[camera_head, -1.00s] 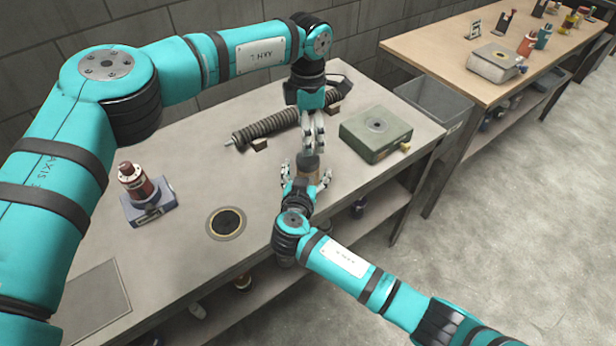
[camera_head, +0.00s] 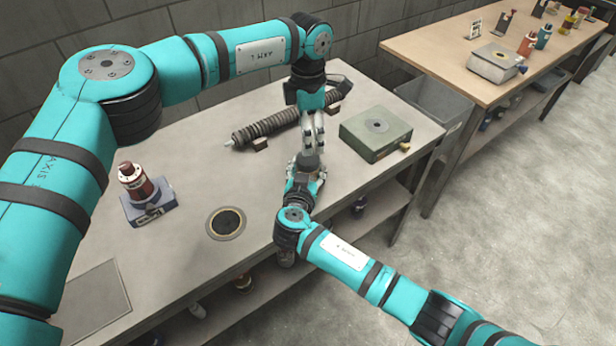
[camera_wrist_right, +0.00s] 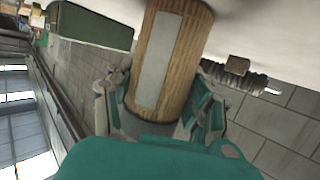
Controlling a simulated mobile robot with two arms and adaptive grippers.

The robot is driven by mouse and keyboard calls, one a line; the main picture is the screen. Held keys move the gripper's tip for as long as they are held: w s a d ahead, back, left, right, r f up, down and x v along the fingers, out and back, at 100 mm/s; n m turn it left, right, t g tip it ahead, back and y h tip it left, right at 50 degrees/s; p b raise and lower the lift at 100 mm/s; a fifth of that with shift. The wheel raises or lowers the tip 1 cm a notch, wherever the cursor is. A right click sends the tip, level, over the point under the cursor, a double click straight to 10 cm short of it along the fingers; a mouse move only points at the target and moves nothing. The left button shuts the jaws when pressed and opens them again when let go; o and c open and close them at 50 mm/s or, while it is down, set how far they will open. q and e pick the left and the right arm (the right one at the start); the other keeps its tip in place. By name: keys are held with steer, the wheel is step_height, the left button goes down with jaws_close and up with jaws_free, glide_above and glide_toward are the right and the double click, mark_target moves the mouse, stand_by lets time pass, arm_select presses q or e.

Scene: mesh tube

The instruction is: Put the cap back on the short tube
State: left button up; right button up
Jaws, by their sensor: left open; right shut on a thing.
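A short tan ribbed tube (camera_wrist_right: 183,55) with a grey strip and a dark end band fills the middle of the right wrist view, which is upside down. In the head view its dark top (camera_head: 308,160) shows between the grippers. I cannot tell whether the dark end is the cap. My right gripper (camera_head: 306,176) is shut on the tube, its fingers at both sides near the dark end. My left gripper (camera_head: 314,148) points down just above the dark top, open. I cannot tell whether it touches. No separate cap is visible.
A ribbed dark long tube (camera_head: 268,129) lies behind the grippers. A green-grey box (camera_head: 377,134) stands to the right, a red-brown item on a blue block (camera_head: 150,208) to the left. A round dark inset (camera_head: 226,222) lies on the grey table. A wooden table (camera_head: 440,45) stands beyond.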

arm_select(q)
steer(key=shift+s+d+n, duration=0.1)
steer(key=shift+d+n, duration=0.05)
steer(key=shift+n, duration=1.55)
steer(key=n, duration=0.3)
steer(key=shift+d+n, duration=0.1)
steer(key=shift+n, duration=0.3)
steer(key=n, duration=0.6)
steer(key=shift+a, duration=0.25)
steer(key=shift+f, duration=4)
